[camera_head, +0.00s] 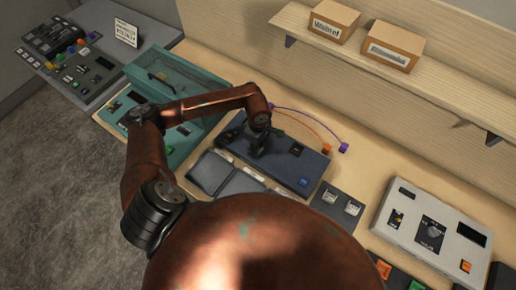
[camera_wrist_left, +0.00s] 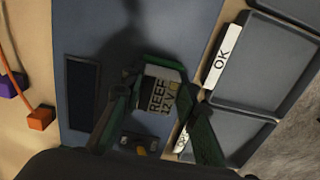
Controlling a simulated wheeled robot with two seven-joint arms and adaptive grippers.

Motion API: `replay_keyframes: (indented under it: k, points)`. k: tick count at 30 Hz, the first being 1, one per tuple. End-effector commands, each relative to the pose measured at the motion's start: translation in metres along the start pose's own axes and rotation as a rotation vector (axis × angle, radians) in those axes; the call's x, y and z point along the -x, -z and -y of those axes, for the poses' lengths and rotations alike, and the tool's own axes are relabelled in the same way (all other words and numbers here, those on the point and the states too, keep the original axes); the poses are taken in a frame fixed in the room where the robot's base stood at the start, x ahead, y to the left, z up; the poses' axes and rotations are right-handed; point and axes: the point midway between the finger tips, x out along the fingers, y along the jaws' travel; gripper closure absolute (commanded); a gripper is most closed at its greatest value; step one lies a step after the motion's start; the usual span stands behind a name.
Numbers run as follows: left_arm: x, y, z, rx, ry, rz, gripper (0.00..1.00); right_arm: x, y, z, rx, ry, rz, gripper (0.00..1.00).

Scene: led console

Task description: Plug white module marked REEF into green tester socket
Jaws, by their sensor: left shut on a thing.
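The white module marked REEF 12V (camera_wrist_left: 165,88) is between the fingers of my left gripper (camera_wrist_left: 158,118) in the left wrist view. Green edging, apparently the green socket (camera_wrist_left: 150,64), shows along the module's top side. I cannot tell whether the module sits in it or above it. In the head view my left gripper (camera_head: 257,148) is low over the dark blue tester (camera_head: 285,167) and hides the module and socket there. The tester (camera_wrist_left: 90,40) also lies beneath the gripper in the wrist view. My right gripper is not in view.
Grey trays (camera_head: 208,176), one beside an OK label (camera_wrist_left: 222,58), lie along the tester's near side. Orange (camera_head: 326,148) and purple (camera_head: 344,147) cable plugs lie behind it. A dark pad with pale modules (camera_head: 330,196) and a grey knobbed device (camera_head: 410,218) stand right; a teal case (camera_head: 180,72) stands left.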

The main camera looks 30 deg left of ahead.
Motion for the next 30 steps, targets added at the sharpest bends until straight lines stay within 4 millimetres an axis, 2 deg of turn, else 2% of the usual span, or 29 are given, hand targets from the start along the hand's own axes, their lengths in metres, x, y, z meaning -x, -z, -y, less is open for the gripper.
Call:
replay_keyframes:
  k: [30]
  points:
    - [-0.011, -0.002, 0.004, -0.002, 0.009, 0.002, 0.97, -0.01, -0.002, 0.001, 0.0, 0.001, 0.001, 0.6]
